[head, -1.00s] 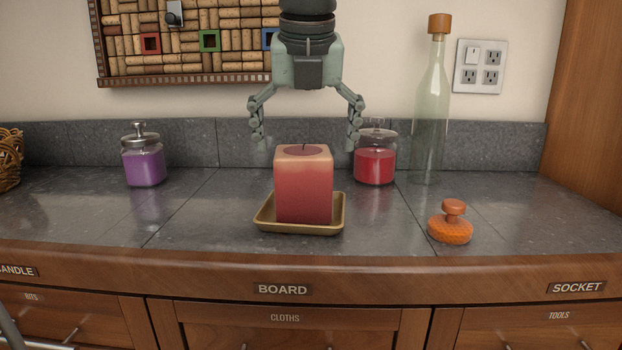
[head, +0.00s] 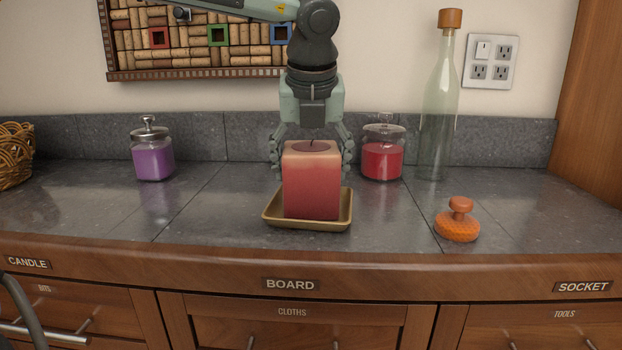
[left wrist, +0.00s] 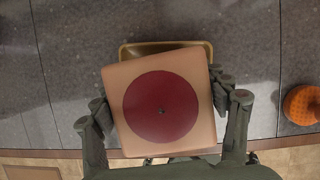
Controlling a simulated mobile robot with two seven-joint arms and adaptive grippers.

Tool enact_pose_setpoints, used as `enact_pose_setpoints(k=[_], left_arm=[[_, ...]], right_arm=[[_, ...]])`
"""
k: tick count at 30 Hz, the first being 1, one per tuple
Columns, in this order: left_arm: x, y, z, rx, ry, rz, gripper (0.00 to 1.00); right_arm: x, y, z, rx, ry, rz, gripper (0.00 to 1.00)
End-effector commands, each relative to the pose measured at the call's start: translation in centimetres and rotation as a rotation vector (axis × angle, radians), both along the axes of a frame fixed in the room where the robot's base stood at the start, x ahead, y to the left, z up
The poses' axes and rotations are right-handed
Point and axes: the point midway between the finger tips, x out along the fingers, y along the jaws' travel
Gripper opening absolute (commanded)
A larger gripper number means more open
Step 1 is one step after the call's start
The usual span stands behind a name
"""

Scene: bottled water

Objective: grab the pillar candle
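The pillar candle (head: 311,185), a square red block with a pale top edge, stands upright on a shallow gold tray (head: 347,215) on the counter. My left gripper (head: 312,155) is over the candle from above, with one finger against each side. It appears shut on the candle, which still rests on the tray. The lower parts of the fingers are partly hidden by the candle in the head view. My right gripper is not in view.
A purple jar (head: 152,160) stands left, a red jar (head: 382,160) and a tall glass bottle (head: 436,120) behind right. An orange knobbed object (head: 457,222) lies front right. A wicker basket (head: 14,155) is at the far left. The counter left of the tray is clear.

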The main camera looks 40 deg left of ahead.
Motion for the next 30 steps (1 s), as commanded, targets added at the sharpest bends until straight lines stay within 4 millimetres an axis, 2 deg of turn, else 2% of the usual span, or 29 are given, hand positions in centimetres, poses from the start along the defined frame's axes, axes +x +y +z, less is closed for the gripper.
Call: enact_pose_setpoints(k=[1,11,23,30], left_arm=[[0.0,0.0,0.0,-0.001,-0.001,0.0,0.59],[0.0,0.0,0.0,-0.001,-0.001,0.0,0.18],[0.1,0.0,0.9,0.0,-0.005,0.001,0.18],[0.2,0.0,3.9,0.001,-0.008,0.002,0.18]], right_arm=[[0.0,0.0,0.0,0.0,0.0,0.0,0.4],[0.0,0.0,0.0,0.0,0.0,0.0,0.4],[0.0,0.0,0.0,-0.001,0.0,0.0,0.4],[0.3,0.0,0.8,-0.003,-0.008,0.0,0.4]])
